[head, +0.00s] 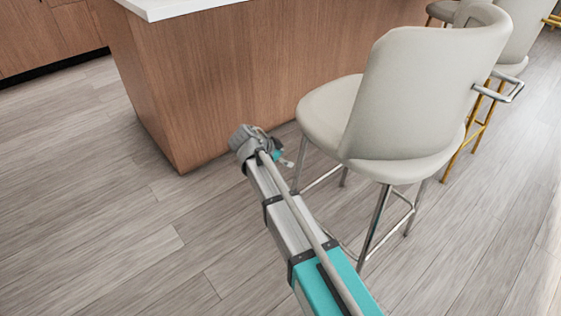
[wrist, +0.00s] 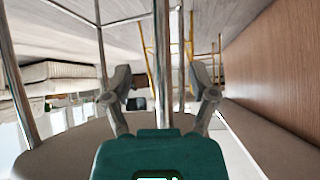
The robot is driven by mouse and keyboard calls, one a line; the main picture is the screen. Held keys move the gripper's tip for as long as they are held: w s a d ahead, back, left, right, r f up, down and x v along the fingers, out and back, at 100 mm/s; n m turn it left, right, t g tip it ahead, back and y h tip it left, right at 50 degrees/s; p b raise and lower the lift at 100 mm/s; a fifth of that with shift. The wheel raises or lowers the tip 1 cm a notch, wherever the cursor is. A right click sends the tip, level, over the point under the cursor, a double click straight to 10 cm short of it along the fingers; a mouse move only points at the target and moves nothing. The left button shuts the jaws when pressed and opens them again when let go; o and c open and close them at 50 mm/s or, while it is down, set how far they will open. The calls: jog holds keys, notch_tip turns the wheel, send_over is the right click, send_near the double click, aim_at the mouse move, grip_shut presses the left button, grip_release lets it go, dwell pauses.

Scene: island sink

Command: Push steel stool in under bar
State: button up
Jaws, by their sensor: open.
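The steel stool (head: 395,110) has a cream seat and back, chrome legs and a chrome bar handle behind its back. It stands upright on the floor beside the bar (head: 210,80), a wood-panelled island with a white top. In the head view my gripper (head: 287,161) is low, left of the stool's legs and partly hidden by my arm. In the upside-down wrist view its two fingers (wrist: 163,85) are spread apart. A chrome leg (wrist: 162,60) shows between them, apparently beyond; contact cannot be told. The bar's wood panel (wrist: 275,65) is at the right there.
A second cream stool with gold legs (head: 482,120) stands just right of the steel stool, and another stool (head: 440,10) is behind. The plank floor (head: 100,220) is clear at the left and front. Wood cabinets (head: 45,40) line the back left.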

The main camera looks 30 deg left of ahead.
aim_at(298, 163)
jog(key=shift+b+x, duration=2.9)
jog(key=shift+x, duration=1.65)
jog(key=shift+r, duration=0.1)
grip_shut()
jog(key=shift+d, duration=0.1)
